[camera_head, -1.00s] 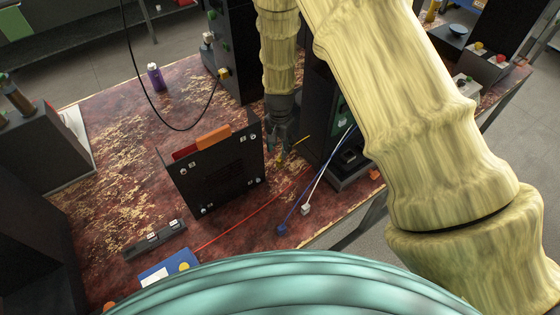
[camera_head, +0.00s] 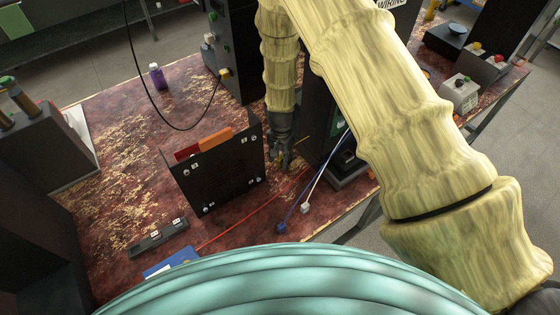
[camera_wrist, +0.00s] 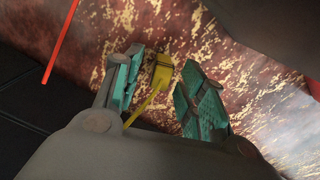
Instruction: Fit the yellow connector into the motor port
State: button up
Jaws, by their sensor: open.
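The yellow connector (camera_wrist: 162,72) lies between the two teal fingers of my gripper (camera_wrist: 158,95) in the wrist view, with its yellow cable running back toward the palm. The fingers are apart on either side of it, and I see a gap at each side. In the head view my gripper (camera_head: 280,160) points down just right of the black upright panel (camera_head: 217,175), low over the worn red table. The connector is hardly visible there. I cannot make out which opening is the motor port.
A red cable (camera_head: 245,218), a blue connector (camera_head: 281,228) and a white connector (camera_head: 305,208) lie in front of my gripper. A black cabinet (camera_head: 318,125) stands close on its right. A purple bottle (camera_head: 158,76) stands at the back left, where the table is mostly clear.

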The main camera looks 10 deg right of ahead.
grip_shut()
jog(key=shift+r, duration=0.1)
